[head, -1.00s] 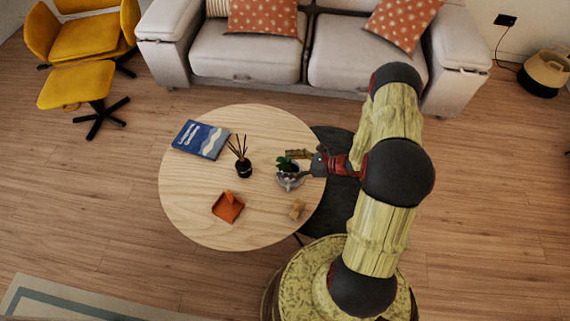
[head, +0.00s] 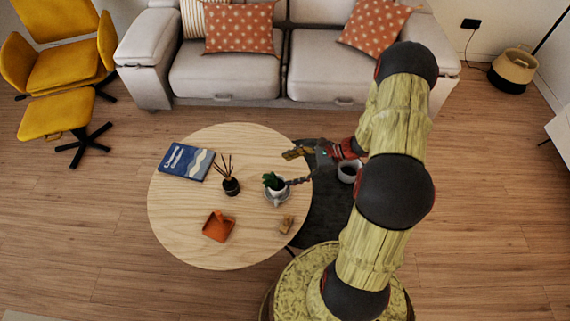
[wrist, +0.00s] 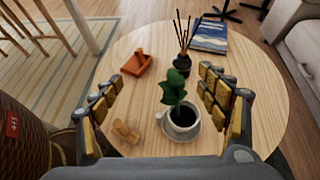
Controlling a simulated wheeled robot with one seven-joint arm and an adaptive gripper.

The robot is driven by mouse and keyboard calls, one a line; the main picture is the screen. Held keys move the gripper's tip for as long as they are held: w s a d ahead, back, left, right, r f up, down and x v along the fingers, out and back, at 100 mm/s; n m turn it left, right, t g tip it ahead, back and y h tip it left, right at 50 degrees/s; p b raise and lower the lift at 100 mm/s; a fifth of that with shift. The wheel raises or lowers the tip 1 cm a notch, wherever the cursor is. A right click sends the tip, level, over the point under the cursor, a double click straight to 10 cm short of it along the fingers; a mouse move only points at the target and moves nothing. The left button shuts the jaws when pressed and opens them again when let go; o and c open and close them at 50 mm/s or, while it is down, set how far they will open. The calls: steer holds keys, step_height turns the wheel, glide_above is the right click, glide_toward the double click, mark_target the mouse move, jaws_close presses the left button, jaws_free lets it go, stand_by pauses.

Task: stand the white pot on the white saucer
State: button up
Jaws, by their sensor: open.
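The white pot (wrist: 170,127) with a green plant (wrist: 175,88) stands upright on the white saucer (wrist: 196,132) near the right edge of the round wooden table. In the head view the pot (head: 274,191) sits within the saucer's rim (head: 287,201). My gripper (head: 297,168) is open, its fingers spread and empty, just right of the pot. In the wrist view my gripper's fingers (wrist: 160,84) show on either side of the plant, apart from the pot.
On the round table (head: 185,220) are a black reed diffuser (head: 231,186), a blue book (head: 187,161), an orange tray (head: 218,227) and a small wooden object (head: 286,224). A lower dark table (head: 328,215) with a grey-white cup (head: 348,172) adjoins at right.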

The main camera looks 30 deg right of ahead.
steer(key=s+a+r+n+g+h, duration=0.2)
steer(key=a+r+n, duration=0.35)
steer(key=r, duration=0.45)
steer(key=s+a+r+n+g+h, duration=0.2)
steer(key=s+a+r+n+g, duration=0.15)
steer(key=r+n, duration=0.5)
steer(key=s+a+r+n+t+h, duration=0.2)
steer(key=s+r+n+h, duration=0.1)
steer(key=s+r, duration=0.3)
steer(key=s+a+r+n+t+h, duration=0.2)
steer(key=s+r+n+t+h, duration=0.1)
steer(key=r, duration=0.8)
steer(key=s+n+h, duration=0.1)
steer(key=s+n, duration=0.1)
steer(key=n, duration=0.1)
steer(key=shift+s+r+n, duration=0.3)
steer(key=shift+s, duration=0.1)
steer(key=shift+a, duration=0.1)
